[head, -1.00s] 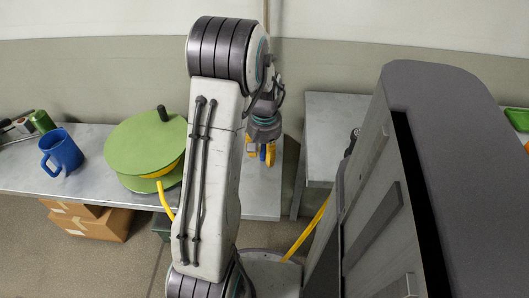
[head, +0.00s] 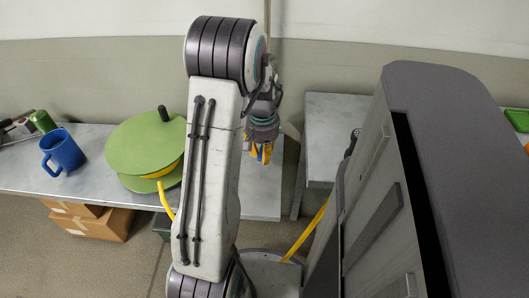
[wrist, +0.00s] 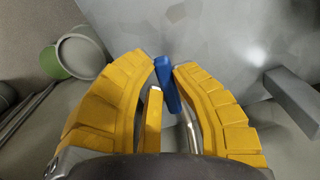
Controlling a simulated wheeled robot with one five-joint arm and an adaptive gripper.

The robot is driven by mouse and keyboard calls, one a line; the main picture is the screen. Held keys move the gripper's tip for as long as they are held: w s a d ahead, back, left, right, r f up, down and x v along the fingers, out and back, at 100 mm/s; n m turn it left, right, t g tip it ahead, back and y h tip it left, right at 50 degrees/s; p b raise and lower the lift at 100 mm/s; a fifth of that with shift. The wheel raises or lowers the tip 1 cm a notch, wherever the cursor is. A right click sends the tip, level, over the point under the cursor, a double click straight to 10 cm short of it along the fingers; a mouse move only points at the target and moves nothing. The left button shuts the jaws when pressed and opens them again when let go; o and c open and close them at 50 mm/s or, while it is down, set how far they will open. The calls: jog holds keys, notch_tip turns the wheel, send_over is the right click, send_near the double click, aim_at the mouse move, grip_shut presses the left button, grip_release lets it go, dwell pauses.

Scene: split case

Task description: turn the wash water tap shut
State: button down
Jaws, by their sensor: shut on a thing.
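The wash water tap shows in the wrist view as a blue lever handle (wrist: 168,88) with a shiny metal pipe (wrist: 190,128) below it. My gripper (wrist: 163,75) has yellow fingers closed around the blue handle, one on each side, with a narrower yellow finger beside it. In the head view my gripper (head: 260,155) points down over the right end of the left bench. The tap is hidden there behind the gripper and arm.
The left bench (head: 262,200) carries a green reel (head: 140,145) with a yellow hose, a blue mug (head: 62,150) and a green can (head: 42,121). Cardboard boxes (head: 90,225) sit below. A large grey case (head: 440,90) stands close on the right, before another bench (head: 335,125).

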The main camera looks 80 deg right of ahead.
jog(key=w+m, duration=0.1)
jog(key=m, duration=0.1)
jog(key=w+m, duration=0.1)
jog(key=m, duration=0.1)
jog(key=shift+d, duration=0.1)
jog(key=m, duration=0.2)
jog(key=w+m+p, duration=0.1)
jog(key=m, duration=0.1)
jog(key=shift+w+d, duration=0.1)
jog(key=shift+d, duration=0.3)
jog(key=m, duration=0.2)
jog(key=w+d+m+p, duration=0.1)
jog(key=m, duration=0.1)
jog(key=shift+w+d, duration=0.1)
jog(key=shift+d, duration=0.1)
jog(key=shift+w+d+m, duration=0.15)
jog(key=shift+d+m, duration=0.2)
jog(key=shift+m, duration=0.7)
jog(key=shift+w+d+m, duration=0.1)
jog(key=shift+d+m, duration=0.2)
jog(key=shift+m, duration=0.75)
jog(key=shift+d+p, duration=0.1)
jog(key=shift+p, duration=0.2)
jog(key=c, duration=1)
grip_release()
